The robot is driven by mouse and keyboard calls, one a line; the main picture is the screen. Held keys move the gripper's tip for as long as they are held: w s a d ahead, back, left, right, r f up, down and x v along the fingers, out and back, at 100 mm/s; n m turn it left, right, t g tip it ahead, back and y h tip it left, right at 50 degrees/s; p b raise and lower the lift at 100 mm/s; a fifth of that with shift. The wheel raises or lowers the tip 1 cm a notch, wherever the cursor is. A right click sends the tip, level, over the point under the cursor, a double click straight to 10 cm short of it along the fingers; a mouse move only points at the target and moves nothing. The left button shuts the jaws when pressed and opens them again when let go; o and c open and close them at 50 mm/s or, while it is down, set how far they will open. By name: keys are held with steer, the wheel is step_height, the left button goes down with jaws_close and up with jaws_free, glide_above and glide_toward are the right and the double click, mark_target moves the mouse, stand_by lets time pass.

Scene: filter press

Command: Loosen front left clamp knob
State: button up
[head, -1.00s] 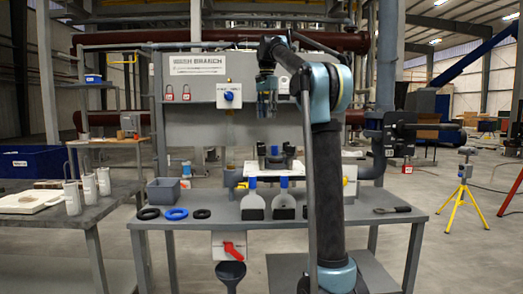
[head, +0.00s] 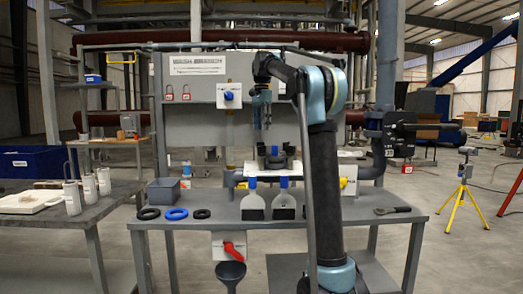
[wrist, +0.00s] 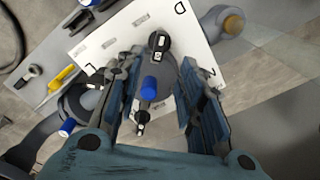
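My gripper (head: 262,124) points straight down above the filter press, a dark clamp unit (head: 276,160) on a white plate (head: 233,168) on the bench. In the wrist view my gripper (wrist: 160,78) is open, its two fingers apart. A blue knob (wrist: 150,87) shows in the gap between them, nearer the left finger. I see no contact, and the depth is hard to judge. Black clamp parts (wrist: 159,42) lie beyond it on the white plate (wrist: 180,15). Which clamp is the front left one cannot be told for certain.
Rings (head: 176,214) and a grey bin (head: 163,190) are on the bench's left. A panel with a blue valve handle (head: 229,95) stands behind. In the wrist view another blue part (wrist: 68,127) lies left of the fingers.

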mark_target(263, 152)
step_height(263, 152, down, 10)
steer(key=shift+f, duration=0.25)
stand_by(0.3)
jaws_close()
